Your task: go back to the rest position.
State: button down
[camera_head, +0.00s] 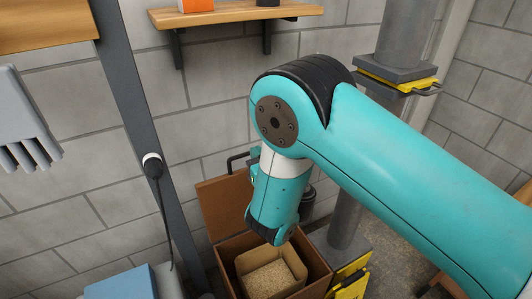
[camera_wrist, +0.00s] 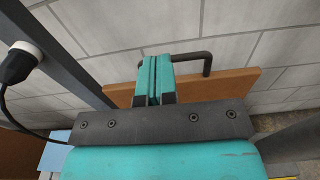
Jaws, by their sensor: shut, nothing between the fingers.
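My gripper (camera_wrist: 153,70) shows in the wrist view as two teal fingers pressed together, with nothing between them. Behind the fingers are a brown board (camera_wrist: 230,82) and a black bent handle (camera_wrist: 207,62). I cannot tell whether they touch the fingers. In the head view my teal arm reaches in from the right and bends down in the middle, and its lower part hides most of my gripper. Below it stands an open brown box (camera_head: 318,262) with its brown panel (camera_head: 222,205) upright at the back.
Inside the box is a smaller box of grainy material (camera_head: 270,280). A grey post (camera_head: 345,215) stands close on the right. A dark slanted beam (camera_head: 130,100) with a black plug and cable (camera_head: 153,165) is on the left. A wall shelf (camera_head: 235,13) is above.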

jog(key=d+r+m+h, duration=0.5)
jog(key=d+r+m, duration=0.3)
jog(key=d+m, duration=0.15)
jog(key=s+d+m+g+h, duration=0.3)
jog(key=s+d+m+g, duration=0.4)
jog(key=m, duration=0.8)
jog(key=s+a+r+m+g+y, duration=0.1)
jog(key=s+r+m+g, duration=0.1)
jog(key=s, duration=0.6)
jog(key=s+a+r+m+g+y, duration=0.1)
jog(key=s+r+m+g+y, duration=0.1)
jog(key=s, duration=0.6)
jog(key=s+a+r+m+g+y, duration=0.1)
jog(key=s+r+m+g+y, duration=0.1)
jog(key=s, duration=0.6)
jog(key=r+m+g+b, duration=0.1)
jog(key=m+g, duration=0.1)
jog(key=m, duration=0.1)
jog(key=shift+s+a+r+g, duration=0.15)
jog(key=shift+a+r+g, duration=0.1)
jog(key=shift+g, duration=0.15)
jog(key=shift+a, duration=0.1)
